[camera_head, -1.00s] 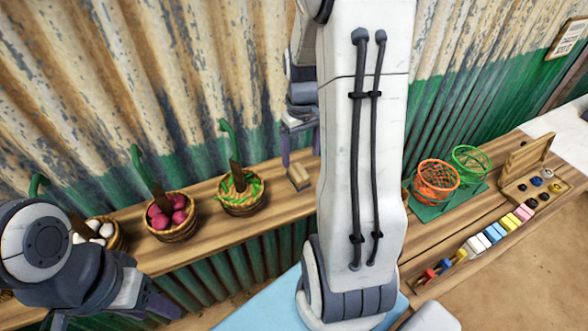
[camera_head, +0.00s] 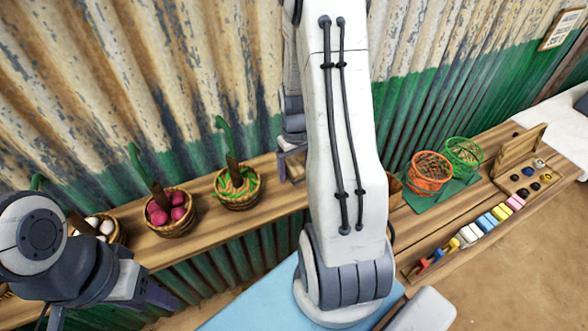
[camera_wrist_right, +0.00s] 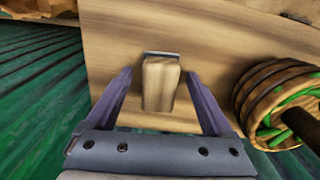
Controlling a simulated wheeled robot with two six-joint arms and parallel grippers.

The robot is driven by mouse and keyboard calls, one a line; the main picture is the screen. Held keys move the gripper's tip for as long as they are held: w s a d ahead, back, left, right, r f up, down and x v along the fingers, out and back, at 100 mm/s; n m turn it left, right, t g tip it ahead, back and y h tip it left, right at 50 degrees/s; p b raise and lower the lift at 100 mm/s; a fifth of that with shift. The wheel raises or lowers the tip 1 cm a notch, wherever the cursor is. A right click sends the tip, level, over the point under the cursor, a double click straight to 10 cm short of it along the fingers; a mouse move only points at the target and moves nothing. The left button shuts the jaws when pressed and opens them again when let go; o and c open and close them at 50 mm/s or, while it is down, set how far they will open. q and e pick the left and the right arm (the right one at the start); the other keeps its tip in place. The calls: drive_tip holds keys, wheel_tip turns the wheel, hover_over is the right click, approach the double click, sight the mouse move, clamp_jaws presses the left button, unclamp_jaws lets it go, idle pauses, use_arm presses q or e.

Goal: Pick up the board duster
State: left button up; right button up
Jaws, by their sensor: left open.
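The board duster (camera_wrist_right: 160,84) is a pale wooden block with a dark grey strip at its far end, lying on the wooden shelf. In the right wrist view it lies between the two purple fingers of my right gripper (camera_wrist_right: 157,76). The gripper is open, with a gap on each side of the block. In the head view my right gripper (camera_head: 291,166) is at the shelf, partly covered by my own arm, and the duster is largely hidden there. My left gripper (camera_head: 112,308) is open at the lower left, away from the duster.
A basket of green pods (camera_head: 238,200) stands close beside the right gripper, also near it in the wrist view (camera_wrist_right: 290,105). A basket of magenta vegetables (camera_head: 190,226) is further left. Orange (camera_head: 428,188) and green (camera_head: 466,170) wire baskets stand right. Corrugated wall behind.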

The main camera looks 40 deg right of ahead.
sight(295, 166)
clamp_jaws()
drive_tip(key=shift+r, duration=0.1)
drive_tip(key=shift+r, duration=0.5)
wheel_tip(295, 166, up, 3)
drive_tip(key=shift+w+f+b, duration=0.1)
drive_tip(key=shift+f+b, duration=0.05)
drive_tip(key=shift+b, duration=0.4)
drive_tip(key=s+d+r+b, duration=0.2)
drive_tip(key=s+d+r, duration=0.5)
drive_tip(key=s, duration=0.2)
drive_tip(key=shift+d, duration=0.4)
drive_tip(key=shift+r, duration=0.1)
